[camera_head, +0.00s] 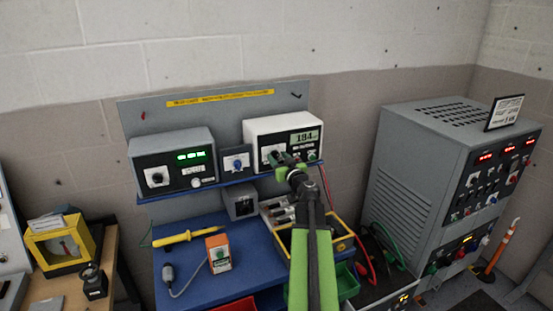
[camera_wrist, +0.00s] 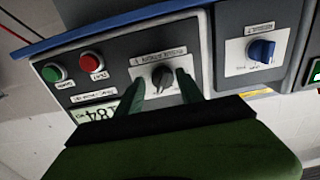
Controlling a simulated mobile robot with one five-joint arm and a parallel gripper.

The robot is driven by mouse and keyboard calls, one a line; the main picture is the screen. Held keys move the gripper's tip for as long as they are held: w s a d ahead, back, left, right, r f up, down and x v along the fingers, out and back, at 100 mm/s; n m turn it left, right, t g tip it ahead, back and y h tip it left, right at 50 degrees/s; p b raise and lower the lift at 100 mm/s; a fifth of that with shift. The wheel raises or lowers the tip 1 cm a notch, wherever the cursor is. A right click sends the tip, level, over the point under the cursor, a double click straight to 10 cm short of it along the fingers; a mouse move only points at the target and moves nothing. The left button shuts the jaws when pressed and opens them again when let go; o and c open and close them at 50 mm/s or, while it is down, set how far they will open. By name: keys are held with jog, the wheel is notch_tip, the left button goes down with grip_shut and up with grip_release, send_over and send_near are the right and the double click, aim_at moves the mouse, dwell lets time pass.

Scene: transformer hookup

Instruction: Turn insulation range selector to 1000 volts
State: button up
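The insulation tester (camera_head: 262,128) is a white-cased unit on the blue shelf, with a lit display (camera_head: 306,138) that reads about 184. Its range selector is a dark knob (camera_wrist: 162,77) on a white plate, seen upside down in the wrist view. My gripper (camera_wrist: 159,84) is open, with one dark finger on each side of the knob and gaps showing between fingers and knob. In the head view my gripper (camera_head: 288,166) is in front of the tester and hides part of its face. The scale marks around the knob are too small to read.
A green button (camera_wrist: 53,72) and a red button (camera_wrist: 90,62) are beside the selector. A small box with a blue knob (camera_wrist: 262,50) adjoins the tester. A grey unit with a green display (camera_head: 172,160) stands farther left. A yellow-rimmed tray (camera_head: 344,243) lies below.

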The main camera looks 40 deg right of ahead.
jog(key=shift+w+a, duration=0.1)
grip_shut()
jog(key=shift+d, duration=0.35)
jog(key=shift+a, duration=0.3)
jog(key=shift+a+m, duration=0.1)
jog(key=shift+m, duration=1.7)
jog(key=m, duration=0.4)
jog(key=shift+m, duration=2.1)
jog(key=shift+o, duration=1.4)
grip_release()
